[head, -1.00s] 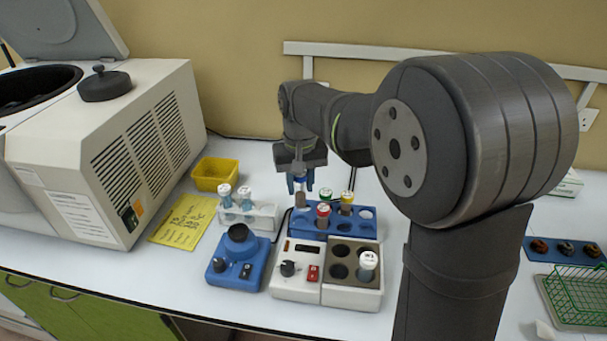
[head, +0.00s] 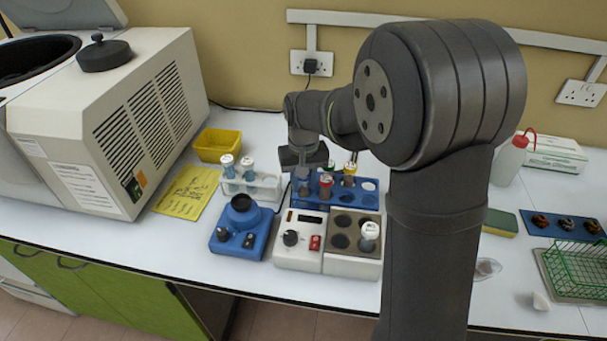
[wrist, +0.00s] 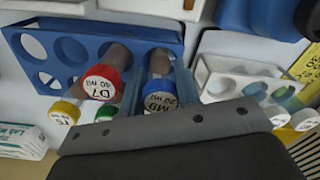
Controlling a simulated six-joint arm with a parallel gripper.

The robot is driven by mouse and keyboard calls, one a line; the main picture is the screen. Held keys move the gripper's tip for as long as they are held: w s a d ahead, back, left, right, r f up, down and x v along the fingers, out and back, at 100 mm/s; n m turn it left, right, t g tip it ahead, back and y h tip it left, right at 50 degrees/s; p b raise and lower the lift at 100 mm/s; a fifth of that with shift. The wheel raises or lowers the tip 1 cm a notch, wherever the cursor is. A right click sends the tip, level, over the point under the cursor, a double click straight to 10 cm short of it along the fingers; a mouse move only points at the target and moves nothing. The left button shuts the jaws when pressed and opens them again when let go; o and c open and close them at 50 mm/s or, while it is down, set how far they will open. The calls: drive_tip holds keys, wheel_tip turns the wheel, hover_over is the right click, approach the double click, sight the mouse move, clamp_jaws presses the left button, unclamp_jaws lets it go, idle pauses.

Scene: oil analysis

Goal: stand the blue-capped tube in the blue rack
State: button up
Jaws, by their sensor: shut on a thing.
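The blue-capped tube (wrist: 160,97), its cap marked M9, is between the fingers of my gripper (wrist: 158,92) in the wrist view. My gripper is shut on it. The tube is roughly upright at the left end of the blue rack (head: 336,199), and it also shows at the rack's end in the head view (head: 303,186). Its lower part appears to reach into the end hole, but I cannot tell how deep. The red-capped tube (wrist: 101,82) stands in the rack right beside my gripper. The rack (wrist: 105,30) has several empty holes.
Yellow-capped (head: 350,168) and green-capped (wrist: 106,111) tubes also stand in the rack. A white rack (head: 265,187) with two white-capped tubes is close on the left. A blue mixer (head: 240,228) and a white heating block (head: 352,262) are in front.

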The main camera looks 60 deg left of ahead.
drive_tip(key=shift+f, duration=0.15)
drive_tip(key=o, duration=1)
wheel_tip(320, 180, up, 18)
drive_tip(key=shift+f, duration=0.25)
